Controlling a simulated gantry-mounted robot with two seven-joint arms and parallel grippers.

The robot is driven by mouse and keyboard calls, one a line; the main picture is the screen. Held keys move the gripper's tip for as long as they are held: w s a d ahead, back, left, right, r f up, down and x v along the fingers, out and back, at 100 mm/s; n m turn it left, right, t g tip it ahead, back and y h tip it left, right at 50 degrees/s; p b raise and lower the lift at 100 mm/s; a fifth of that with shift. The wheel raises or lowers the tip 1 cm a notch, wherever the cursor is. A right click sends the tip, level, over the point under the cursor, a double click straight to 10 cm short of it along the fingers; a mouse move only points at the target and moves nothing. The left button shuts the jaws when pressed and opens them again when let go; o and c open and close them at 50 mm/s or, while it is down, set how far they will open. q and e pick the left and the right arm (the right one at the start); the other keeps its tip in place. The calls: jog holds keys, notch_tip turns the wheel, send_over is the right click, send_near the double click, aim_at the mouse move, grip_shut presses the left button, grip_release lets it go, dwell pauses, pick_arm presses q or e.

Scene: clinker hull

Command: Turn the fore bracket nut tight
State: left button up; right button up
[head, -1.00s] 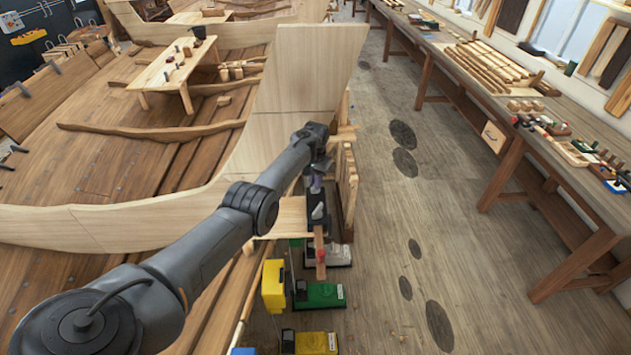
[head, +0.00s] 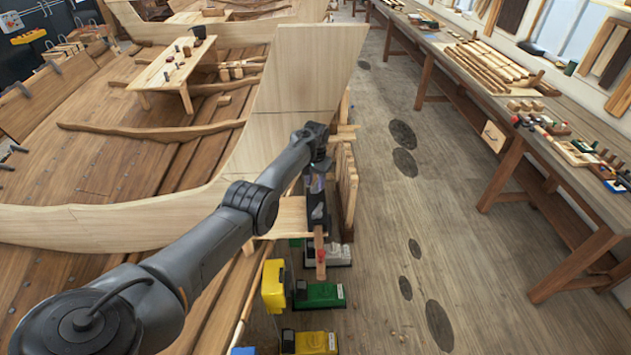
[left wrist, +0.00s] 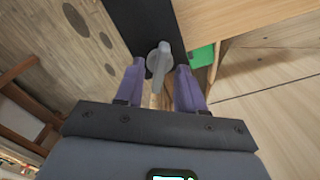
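The fore bracket nut, a grey knob with a short lever (left wrist: 160,61), sits on a dark bracket plate (left wrist: 133,22) in the left wrist view. The dark bracket also shows in the head view (head: 318,212), beside the pale hull planking. My left gripper (left wrist: 160,70) has two purple fingers, one on each side of the nut, with what looks like a small gap on both sides. It is open. In the head view the left gripper (head: 316,182) is small and partly hidden by my arm and the bracket. My right gripper is not in view.
Below the bracket, yellow (head: 273,285) and green (head: 320,295) items stand near the floor. Upright boards (head: 347,190) stand close to the right of the gripper. A long workbench (head: 560,150) runs along the right. The floor between is clear.

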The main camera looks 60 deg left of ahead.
aim_at(316, 183)
pick_arm(q)
notch_tip(316, 183, up, 11)
jog(key=p, duration=0.7)
jog(key=shift+f, duration=0.1)
dwell(0.4)
